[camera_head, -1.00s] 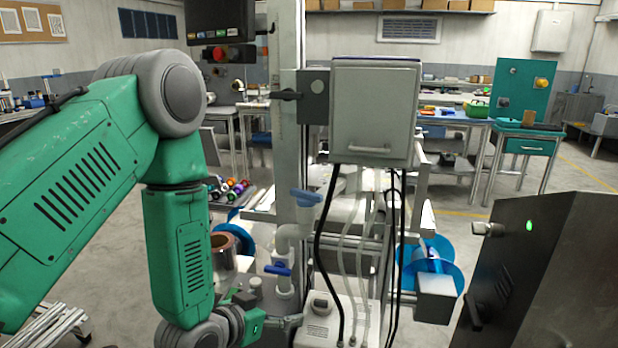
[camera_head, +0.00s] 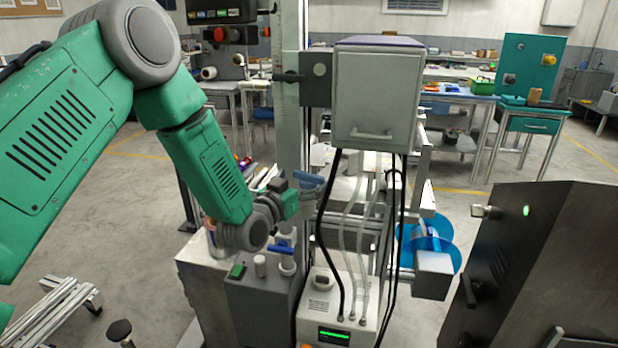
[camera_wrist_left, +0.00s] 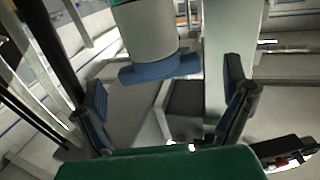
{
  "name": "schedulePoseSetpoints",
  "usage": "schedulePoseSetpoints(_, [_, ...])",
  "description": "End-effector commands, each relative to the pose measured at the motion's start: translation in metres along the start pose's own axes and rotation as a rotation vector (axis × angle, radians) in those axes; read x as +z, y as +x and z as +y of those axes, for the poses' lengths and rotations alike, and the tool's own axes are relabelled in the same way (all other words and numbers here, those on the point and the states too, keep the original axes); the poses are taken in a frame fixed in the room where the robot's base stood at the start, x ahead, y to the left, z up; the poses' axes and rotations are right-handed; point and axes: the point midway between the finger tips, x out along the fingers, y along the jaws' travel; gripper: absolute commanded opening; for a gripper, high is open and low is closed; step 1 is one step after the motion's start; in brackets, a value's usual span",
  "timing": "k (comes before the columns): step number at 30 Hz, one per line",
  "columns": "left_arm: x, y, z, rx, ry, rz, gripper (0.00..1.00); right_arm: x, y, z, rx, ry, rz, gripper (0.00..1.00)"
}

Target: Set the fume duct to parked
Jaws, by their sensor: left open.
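Two blue handles sit on pale pipework beside the grey upright post: an upper blue handle (camera_head: 308,180) and a lower blue handle (camera_head: 281,249). I cannot tell for certain which part is the fume duct. My left gripper (camera_head: 293,201) is close to the upper handle, and its fingers are hard to make out in the head view. In the left wrist view my left gripper (camera_wrist_left: 165,88) is open. A blue handle (camera_wrist_left: 160,68) under a pale cylinder (camera_wrist_left: 147,30) lies between and near the fingertips, with no visible grip on it. My right gripper is not in view.
A grey cabinet (camera_head: 375,95) hangs on the post, with black and clear hoses below it. A white box with a green display (camera_head: 333,334) stands below the hoses. A dark machine (camera_head: 530,265) stands at the right. Open floor (camera_head: 90,210) lies at the left.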

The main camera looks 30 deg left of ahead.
Motion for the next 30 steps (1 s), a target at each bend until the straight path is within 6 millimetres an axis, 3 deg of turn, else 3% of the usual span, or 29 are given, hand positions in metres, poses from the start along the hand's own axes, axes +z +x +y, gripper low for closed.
schedulePoseSetpoints(6, [0.000, 0.021, 0.001, 0.001, 0.000, 0.000, 0.93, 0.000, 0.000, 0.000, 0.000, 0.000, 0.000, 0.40])
schedulePoseSetpoints(16, [0.000, 0.024, 0.001, 0.001, -0.001, -0.001, 0.93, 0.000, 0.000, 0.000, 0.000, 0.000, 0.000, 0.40])
schedulePoseSetpoints(22, [0.000, 0.024, 0.000, 0.001, -0.001, -0.001, 0.23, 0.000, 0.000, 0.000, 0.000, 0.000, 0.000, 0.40])
schedulePoseSetpoints(30, [0.000, 0.023, 0.000, 0.019, -0.001, -0.001, 0.22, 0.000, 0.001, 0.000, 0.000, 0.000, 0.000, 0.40])
